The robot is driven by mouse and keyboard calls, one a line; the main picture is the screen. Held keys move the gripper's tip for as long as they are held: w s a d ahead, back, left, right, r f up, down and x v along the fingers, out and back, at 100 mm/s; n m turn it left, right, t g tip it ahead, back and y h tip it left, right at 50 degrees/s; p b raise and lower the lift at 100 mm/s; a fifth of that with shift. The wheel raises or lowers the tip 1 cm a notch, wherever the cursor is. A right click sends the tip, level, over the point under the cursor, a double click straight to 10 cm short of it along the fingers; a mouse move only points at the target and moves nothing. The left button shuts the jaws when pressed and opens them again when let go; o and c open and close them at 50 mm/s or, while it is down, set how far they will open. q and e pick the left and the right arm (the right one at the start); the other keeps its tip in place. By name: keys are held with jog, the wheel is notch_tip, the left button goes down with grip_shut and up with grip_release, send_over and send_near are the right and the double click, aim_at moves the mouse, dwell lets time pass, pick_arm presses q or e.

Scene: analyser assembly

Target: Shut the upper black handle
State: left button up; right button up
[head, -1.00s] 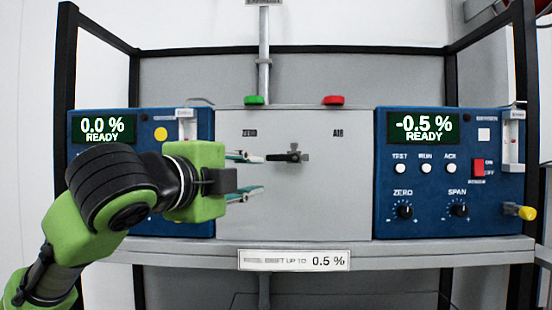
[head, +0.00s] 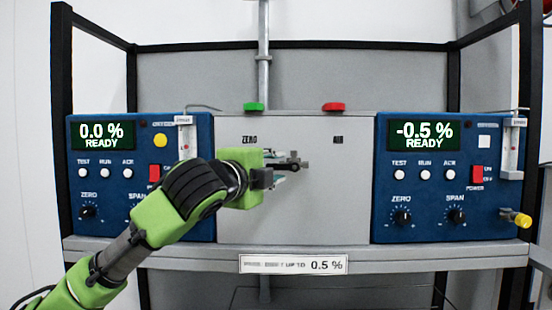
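The black handle (head: 297,164) sits on a small grey valve body in the middle of the grey centre panel (head: 335,205) and lies roughly level. It is the only black handle I can make out. My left gripper (head: 281,168) is at the handle's left end, its fingers pointing toward the panel. Its fingers look apart, one above and one below the handle's level, and they partly hide the handle's left end. I cannot tell whether they touch it. My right gripper is not in view.
Blue analyser boxes stand left (head: 100,185) and right (head: 425,215) of the panel, with knobs and buttons. A green cap (head: 254,107) and a red cap (head: 334,107) sit on the panel's top edge. A grey shelf (head: 400,257) runs below. The panel right of the handle is clear.

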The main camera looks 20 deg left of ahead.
pick_arm(q)
jog(key=shift+w, duration=0.35)
jog(key=shift+s, duration=0.1)
grip_shut()
jog(key=shift+f, duration=0.1)
